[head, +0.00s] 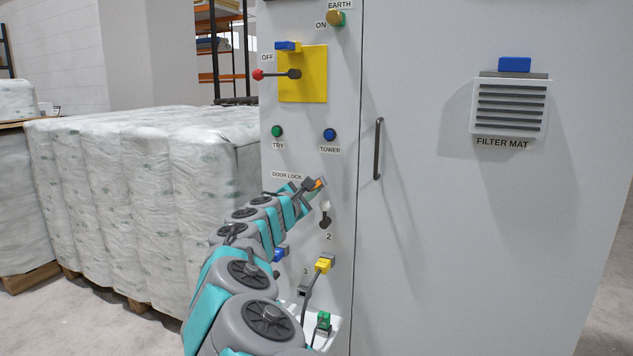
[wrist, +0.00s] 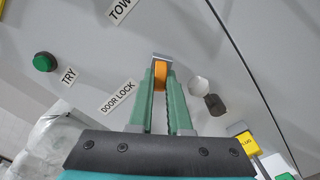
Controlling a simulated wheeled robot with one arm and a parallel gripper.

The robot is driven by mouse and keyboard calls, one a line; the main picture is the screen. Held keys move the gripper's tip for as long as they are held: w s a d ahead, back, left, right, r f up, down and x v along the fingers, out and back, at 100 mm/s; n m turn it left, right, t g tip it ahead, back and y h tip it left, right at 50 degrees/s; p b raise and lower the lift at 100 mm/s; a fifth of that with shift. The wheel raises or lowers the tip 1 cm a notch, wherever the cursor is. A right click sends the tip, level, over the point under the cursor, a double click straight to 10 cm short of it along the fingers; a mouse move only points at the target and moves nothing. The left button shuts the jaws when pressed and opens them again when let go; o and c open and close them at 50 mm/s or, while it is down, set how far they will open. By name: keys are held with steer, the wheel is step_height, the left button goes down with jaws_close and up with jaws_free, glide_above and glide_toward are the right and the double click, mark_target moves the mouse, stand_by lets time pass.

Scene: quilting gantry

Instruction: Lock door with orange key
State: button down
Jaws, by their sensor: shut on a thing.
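My gripper (head: 314,185) is shut on the orange key (head: 320,183) in front of the cabinet panel, beside the DOOR LOCK label (head: 286,175). In the wrist view the orange key (wrist: 160,76) sits between the green fingertips (wrist: 160,90), with a grey metal piece just beyond it. The lock opening is hidden behind the gripper and key, and I cannot tell whether the key is in it. The grey cabinet door (head: 430,230) with its dark upright handle (head: 378,150) is to the right and looks closed.
A black and white knob (head: 325,215) sits close to my gripper's lower right. A yellow plug (head: 323,264) with a cable and a green plug (head: 323,322) are lower down. TRY (head: 277,132) and TOWER (head: 330,134) buttons are above. Wrapped bales (head: 130,200) stand at left.

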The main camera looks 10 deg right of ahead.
stand_by(0.4)
steer(key=shift+n, duration=2)
steer(key=n, duration=0.3)
steer(key=shift+n, duration=0.4)
